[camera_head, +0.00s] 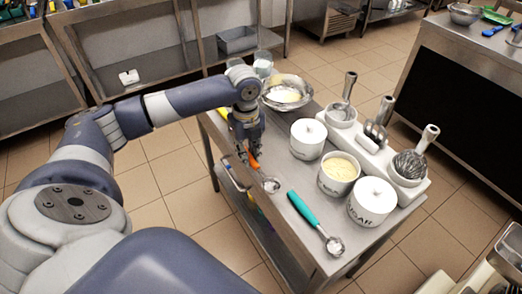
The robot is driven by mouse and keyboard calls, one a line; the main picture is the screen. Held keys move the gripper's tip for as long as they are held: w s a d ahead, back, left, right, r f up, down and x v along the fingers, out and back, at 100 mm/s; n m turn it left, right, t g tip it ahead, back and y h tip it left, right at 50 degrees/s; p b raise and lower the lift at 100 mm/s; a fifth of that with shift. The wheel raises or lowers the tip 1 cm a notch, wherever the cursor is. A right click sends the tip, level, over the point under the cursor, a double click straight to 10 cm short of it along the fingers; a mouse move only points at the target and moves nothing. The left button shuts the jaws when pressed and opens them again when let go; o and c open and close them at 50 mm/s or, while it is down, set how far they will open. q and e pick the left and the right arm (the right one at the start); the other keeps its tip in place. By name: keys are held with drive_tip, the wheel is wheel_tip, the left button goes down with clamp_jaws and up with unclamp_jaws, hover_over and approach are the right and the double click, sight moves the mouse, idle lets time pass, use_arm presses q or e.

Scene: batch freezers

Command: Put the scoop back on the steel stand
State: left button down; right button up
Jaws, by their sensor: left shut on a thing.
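My left gripper (246,155) is over the left edge of the steel stand (285,240), a small steel-topped table. It is shut on the orange handle of a scoop (271,185), whose round metal bowl points down and right. I cannot tell whether the bowl touches the top. A second scoop with a teal handle (304,209) lies near the stand's front, its metal bowl toward the front right. My fingers hide part of the orange handle. My right gripper is not in view.
A white lidded jar (308,138), an open tub of yellow contents (338,173) and another lidded jar (371,201) stand to the right. Behind them is a white holder (376,153) with utensils. A metal bowl (287,92) stands at the back. The strip near the teal scoop is clear.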

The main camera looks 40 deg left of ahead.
use_arm(q)
drive_tip(key=w, duration=0.5)
drive_tip(key=shift+d+f, duration=0.2)
drive_tip(key=shift+d, duration=0.15)
drive_tip(key=shift+w+f+p, duration=0.1)
drive_tip(key=shift+f+p, duration=0.4)
drive_tip(key=shift+f, duration=1.35)
drive_tip(key=c, duration=1.5)
unclamp_jaws()
drive_tip(key=shift+f, duration=0.1)
wheel_tip(320, 180, up, 12)
drive_tip(key=shift+r+b, duration=0.15)
drive_tip(key=shift+b, duration=0.15)
